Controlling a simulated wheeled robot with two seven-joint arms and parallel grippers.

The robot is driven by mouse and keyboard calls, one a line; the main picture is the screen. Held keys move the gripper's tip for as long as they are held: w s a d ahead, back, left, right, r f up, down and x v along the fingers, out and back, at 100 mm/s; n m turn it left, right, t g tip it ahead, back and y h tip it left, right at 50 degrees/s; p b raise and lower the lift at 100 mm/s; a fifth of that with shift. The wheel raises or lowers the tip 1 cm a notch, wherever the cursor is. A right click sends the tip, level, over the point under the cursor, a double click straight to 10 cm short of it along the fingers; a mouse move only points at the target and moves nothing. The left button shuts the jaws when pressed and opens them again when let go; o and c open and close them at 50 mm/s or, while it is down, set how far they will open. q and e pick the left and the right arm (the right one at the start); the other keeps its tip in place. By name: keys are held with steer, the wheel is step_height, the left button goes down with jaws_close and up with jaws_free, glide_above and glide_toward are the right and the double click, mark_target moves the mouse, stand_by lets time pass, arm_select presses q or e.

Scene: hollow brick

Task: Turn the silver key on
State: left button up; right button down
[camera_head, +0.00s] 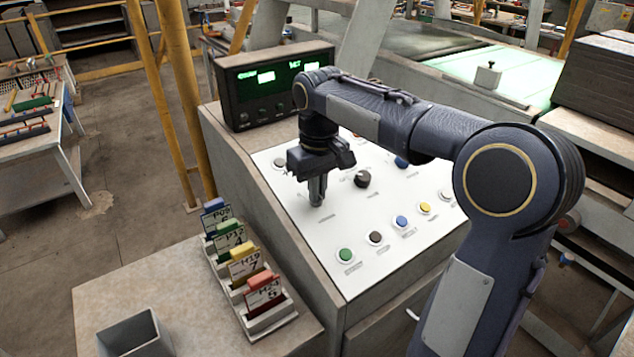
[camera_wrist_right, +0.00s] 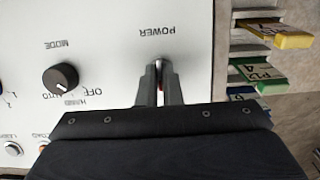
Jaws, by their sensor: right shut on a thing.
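My right gripper (camera_head: 317,192) points down at the left part of the white control panel (camera_head: 385,262). In the right wrist view my right gripper (camera_wrist_right: 160,80) has its fingers closed around a small silver piece, the silver key (camera_wrist_right: 159,64), beside the upside-down label POWER. Most of the key is hidden between the fingers, and its turn angle cannot be told. In the head view the key is hidden by the fingers. My left gripper is in neither view.
A black MODE knob (camera_head: 362,179) sits right of the gripper. Several coloured buttons, such as a green one (camera_head: 345,255), line the panel's front. A tag rack (camera_head: 268,322) and a grey open box (camera_head: 133,334) stand at left. A display (camera_head: 272,87) with green digits stands behind.

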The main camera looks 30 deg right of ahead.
steer(key=m+p, duration=0.1)
steer(key=m, duration=0.1)
steer(key=shift+d+r+m+y, duration=0.1)
steer(key=shift+m+y, duration=0.2)
steer(key=shift+d+m+y+p, duration=0.1)
steer(key=shift+m+y+p, duration=0.3)
steer(key=shift+m, duration=1.1)
steer(key=c, duration=1.6)
jaws_free()
step_height(320, 180, up, 8)
steer(key=d, duration=0.1)
steer(key=shift+s+f, duration=0.25)
